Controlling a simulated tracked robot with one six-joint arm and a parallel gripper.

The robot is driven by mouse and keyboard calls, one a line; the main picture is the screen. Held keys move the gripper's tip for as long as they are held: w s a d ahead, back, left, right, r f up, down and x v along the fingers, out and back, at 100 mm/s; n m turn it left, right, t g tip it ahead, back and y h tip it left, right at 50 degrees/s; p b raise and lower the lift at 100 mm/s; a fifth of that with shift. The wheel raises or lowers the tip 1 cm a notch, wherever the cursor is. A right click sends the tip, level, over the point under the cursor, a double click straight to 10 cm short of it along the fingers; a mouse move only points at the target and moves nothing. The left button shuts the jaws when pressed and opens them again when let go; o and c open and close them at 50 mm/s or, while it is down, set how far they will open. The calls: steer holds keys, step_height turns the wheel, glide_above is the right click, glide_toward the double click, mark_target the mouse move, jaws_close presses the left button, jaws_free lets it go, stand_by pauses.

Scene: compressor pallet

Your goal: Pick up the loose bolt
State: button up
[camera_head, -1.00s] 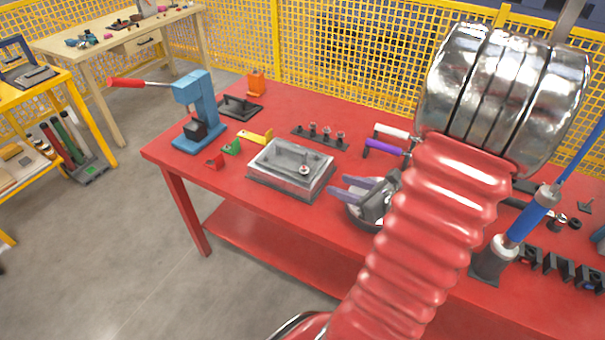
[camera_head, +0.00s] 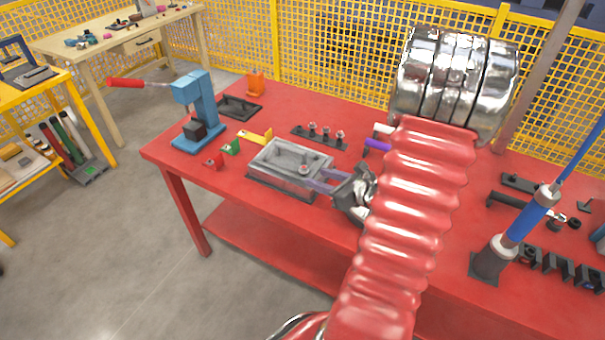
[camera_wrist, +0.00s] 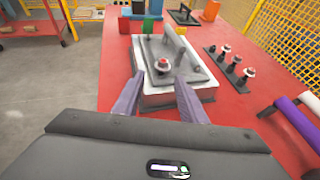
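The loose bolt (camera_head: 304,169) stands on the grey and white box-shaped compressor part (camera_head: 268,174). In the wrist view the bolt (camera_wrist: 163,66) has a reddish top and a wide, dark base, and stands on the box's top plate (camera_wrist: 186,72). My gripper (camera_head: 312,179) reaches over the box's right side from the right, close to the bolt. In the wrist view my gripper (camera_wrist: 160,77) is open, its two purple fingers spread. The bolt appears between and just beyond the fingertips; no contact is visible.
A dark strip (camera_head: 299,132) holding several similar bolts lies behind the box. A purple-handled item (camera_head: 377,145) is right of it. A blue press (camera_head: 193,105) and small red, green and yellow blocks (camera_head: 231,147) stand left. The red table (camera_head: 220,180) is clear at front left.

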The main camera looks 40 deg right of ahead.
mark_target(310, 174)
steer(key=shift+w, duration=0.1)
steer(key=shift+x, duration=2.55)
steer(key=shift+d, duration=0.2)
steer(key=shift+c, duration=0.3)
steer(key=c, duration=0.9)
steer(key=shift+o, duration=0.2)
step_height(310, 174, up, 10)
